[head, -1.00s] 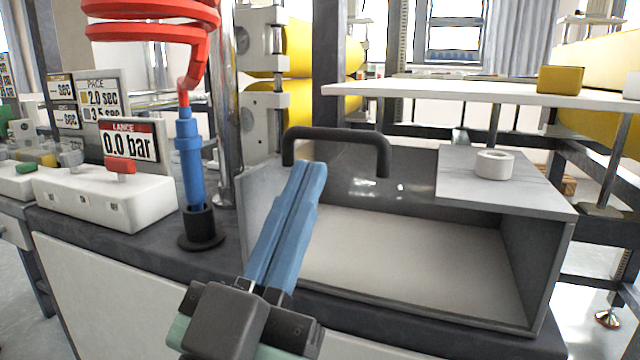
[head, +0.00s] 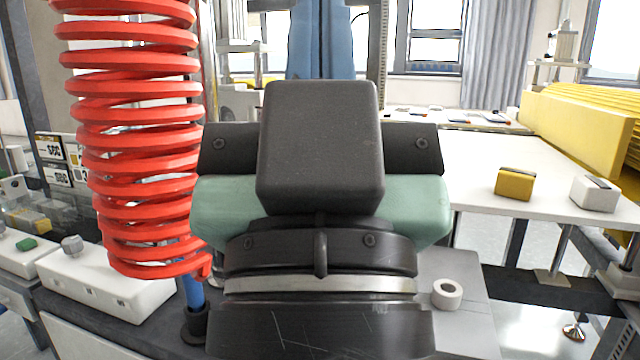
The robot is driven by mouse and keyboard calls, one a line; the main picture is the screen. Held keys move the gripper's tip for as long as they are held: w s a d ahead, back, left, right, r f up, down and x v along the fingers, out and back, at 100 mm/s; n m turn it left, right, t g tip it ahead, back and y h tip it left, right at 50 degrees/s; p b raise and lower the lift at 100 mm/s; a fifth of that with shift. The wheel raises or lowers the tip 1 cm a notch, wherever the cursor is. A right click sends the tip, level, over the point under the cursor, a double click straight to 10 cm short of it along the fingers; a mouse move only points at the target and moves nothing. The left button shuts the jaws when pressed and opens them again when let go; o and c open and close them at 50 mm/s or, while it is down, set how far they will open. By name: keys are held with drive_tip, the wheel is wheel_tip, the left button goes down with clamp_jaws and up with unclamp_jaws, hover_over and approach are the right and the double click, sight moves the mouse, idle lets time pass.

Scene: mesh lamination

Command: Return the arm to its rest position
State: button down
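My gripper (head: 322,40) is large in the middle of the head view, raised and close to the camera. Its dark and green body fills the centre. Its two blue fingers point up and away and lie side by side with no clear gap, and nothing shows between them. The fingertips are cut off by the top edge of the picture. My wrist hides much of the bench and the open grey box behind it.
A red coiled hose (head: 140,130) hangs close on the left, above a blue lance (head: 193,292) in a black holder. A white shelf (head: 545,165) on the right bears a yellow block (head: 514,184) and a white block (head: 594,193). A white roll (head: 446,294) lies on a grey surface.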

wheel_tip(320, 180, up, 26)
drive_tip(key=p, duration=2.4)
drive_tip(key=shift+r, duration=0.2)
